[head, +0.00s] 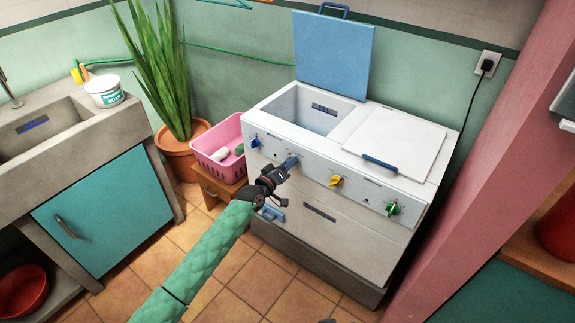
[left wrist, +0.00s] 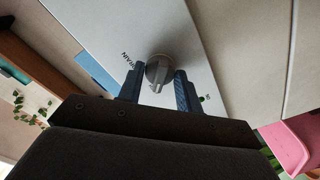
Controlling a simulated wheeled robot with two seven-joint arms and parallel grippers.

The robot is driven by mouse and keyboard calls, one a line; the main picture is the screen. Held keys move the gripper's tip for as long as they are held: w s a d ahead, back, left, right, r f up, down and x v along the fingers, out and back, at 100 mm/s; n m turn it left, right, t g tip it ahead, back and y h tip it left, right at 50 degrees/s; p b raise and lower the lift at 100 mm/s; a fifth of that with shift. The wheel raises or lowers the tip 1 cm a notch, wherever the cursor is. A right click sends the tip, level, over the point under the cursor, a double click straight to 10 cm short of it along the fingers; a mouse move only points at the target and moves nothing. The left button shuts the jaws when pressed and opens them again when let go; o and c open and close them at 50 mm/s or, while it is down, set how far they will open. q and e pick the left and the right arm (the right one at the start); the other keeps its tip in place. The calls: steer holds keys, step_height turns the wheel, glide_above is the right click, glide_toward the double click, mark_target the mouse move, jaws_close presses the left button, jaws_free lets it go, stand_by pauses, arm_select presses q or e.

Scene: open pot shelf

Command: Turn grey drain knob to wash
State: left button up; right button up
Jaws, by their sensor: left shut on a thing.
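The washing machine (head: 325,205) is a white twin-tub with a row of knobs on its front panel. The grey drain knob (left wrist: 159,70) is round with a raised grip and shows in the left wrist view; in the head view my fingers largely hide it. My left gripper (head: 291,162) is at the panel, between the blue and yellow knobs. In the left wrist view its two blue fingers (left wrist: 160,88) stand on either side of the knob, shut on it. Small lettering shows beside the knob, but I cannot read its setting.
A blue knob (head: 254,142), a yellow knob (head: 336,181) and a green knob (head: 392,208) flank the gripper. The blue lid (head: 333,52) stands open; the white lid (head: 395,140) is down. A pink basket (head: 217,142) stands left. Tiled floor in front is clear.

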steer(key=shift+s, duration=0.1)
arm_select(q)
steer(key=o, duration=1)
arm_select(e)
steer(key=shift+f, duration=0.1)
arm_select(q)
steer(key=shift+a, duration=0.1)
steer(key=v, duration=0.7)
steer(key=shift+s+b, duration=0.3)
steer(key=shift+b, duration=0.15)
arm_select(e)
steer(key=f, duration=0.1)
steer(key=a+f, duration=0.1)
steer(key=shift+f, duration=0.4)
arm_select(q)
steer(key=shift+a, duration=0.15)
